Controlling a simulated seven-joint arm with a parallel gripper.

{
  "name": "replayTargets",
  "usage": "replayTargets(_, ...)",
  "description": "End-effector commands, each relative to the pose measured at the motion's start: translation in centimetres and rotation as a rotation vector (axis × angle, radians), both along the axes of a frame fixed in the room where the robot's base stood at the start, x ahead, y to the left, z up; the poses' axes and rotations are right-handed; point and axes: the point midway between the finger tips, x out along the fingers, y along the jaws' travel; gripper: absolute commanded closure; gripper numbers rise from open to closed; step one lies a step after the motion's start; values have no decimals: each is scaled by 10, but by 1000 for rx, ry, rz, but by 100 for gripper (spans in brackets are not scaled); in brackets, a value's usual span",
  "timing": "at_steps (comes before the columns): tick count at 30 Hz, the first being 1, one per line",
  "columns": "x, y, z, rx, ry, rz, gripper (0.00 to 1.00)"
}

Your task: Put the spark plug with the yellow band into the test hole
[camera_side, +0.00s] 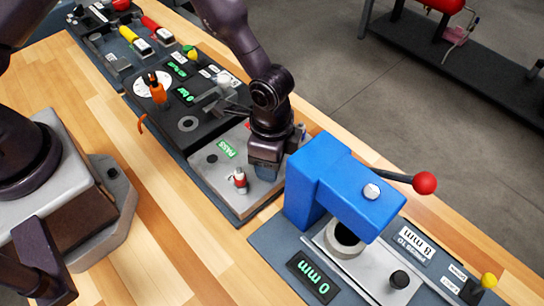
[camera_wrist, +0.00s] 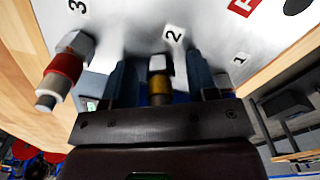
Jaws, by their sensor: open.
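The spark plug with the yellow band (camera_wrist: 160,88) stands by the label 2 in the wrist view, between the two fingers of my gripper (camera_wrist: 160,82). The fingers are open, with a visible gap on each side of the plug. In the side view my gripper (camera_side: 265,172) is low over the grey plate (camera_side: 225,190) and hides this plug. A dark round hole (camera_side: 212,158) in that plate, near the green PASS sign, looks like the test hole. A dark hole (camera_wrist: 298,5) also shows at the top right of the wrist view.
A spark plug with a red band (camera_side: 240,180) stands close beside my gripper, by label 3 in the wrist view (camera_wrist: 62,72). A blue press (camera_side: 340,190) with a red-knobbed lever stands just right. Other stations line the bench at upper left.

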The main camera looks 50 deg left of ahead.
Motion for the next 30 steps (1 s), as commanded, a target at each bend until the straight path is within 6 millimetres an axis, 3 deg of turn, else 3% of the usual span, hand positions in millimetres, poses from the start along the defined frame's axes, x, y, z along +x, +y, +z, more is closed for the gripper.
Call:
replayTargets(6, 0, 0, 0, 0, -1, -1, 49)
replayTargets(13, 0, 0, 0, 1, -1, -1, 100)
replayTargets(30, 1, 0, 9, 1, -2, 0, 100)
